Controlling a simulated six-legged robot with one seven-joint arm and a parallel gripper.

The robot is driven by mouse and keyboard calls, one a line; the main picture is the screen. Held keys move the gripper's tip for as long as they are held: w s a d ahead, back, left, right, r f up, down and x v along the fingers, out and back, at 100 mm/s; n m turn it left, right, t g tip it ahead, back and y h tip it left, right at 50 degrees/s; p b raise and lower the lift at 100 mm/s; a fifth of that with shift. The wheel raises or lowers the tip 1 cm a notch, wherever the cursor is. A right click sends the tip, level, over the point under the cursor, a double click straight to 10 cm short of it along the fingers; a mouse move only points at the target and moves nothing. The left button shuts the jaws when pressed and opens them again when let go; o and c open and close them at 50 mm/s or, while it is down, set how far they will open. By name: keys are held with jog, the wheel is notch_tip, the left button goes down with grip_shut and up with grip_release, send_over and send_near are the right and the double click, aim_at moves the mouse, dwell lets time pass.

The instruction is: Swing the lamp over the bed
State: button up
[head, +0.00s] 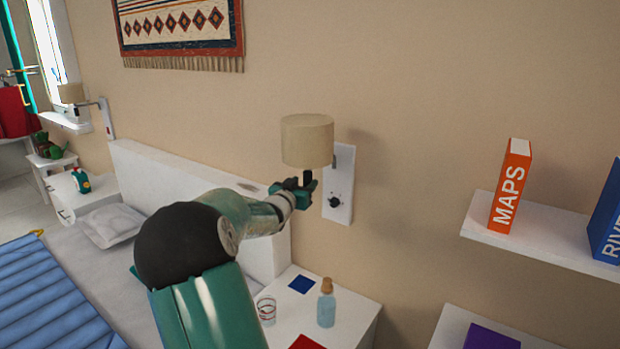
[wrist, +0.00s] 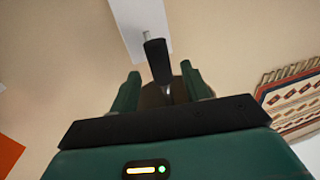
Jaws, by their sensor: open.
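The lamp (head: 307,140) has a beige drum shade and hangs from a white wall plate (head: 341,205) with a black knob, right of the bed. The shade sits close to the plate. My gripper (head: 304,184) is open just under the shade, around or beside a short dark handle (head: 307,178). In the wrist view the black handle (wrist: 157,60) shows between the two green fingers of my gripper (wrist: 164,82), with no clear contact. The bed (head: 50,295) has a blue quilt and lies to the left; my arm hides part of it.
Below the lamp, a white nightstand (head: 350,308) holds a glass (head: 266,310) and a corked bottle (head: 326,303). A shelf with an orange book (head: 511,185) juts out at right. A second lamp (head: 72,93) is far left.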

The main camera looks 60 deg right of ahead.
aim_at(310, 177)
jog(key=d, duration=0.6)
jog(key=shift+w, duration=0.15)
jog(key=shift+a, duration=0.1)
grip_shut()
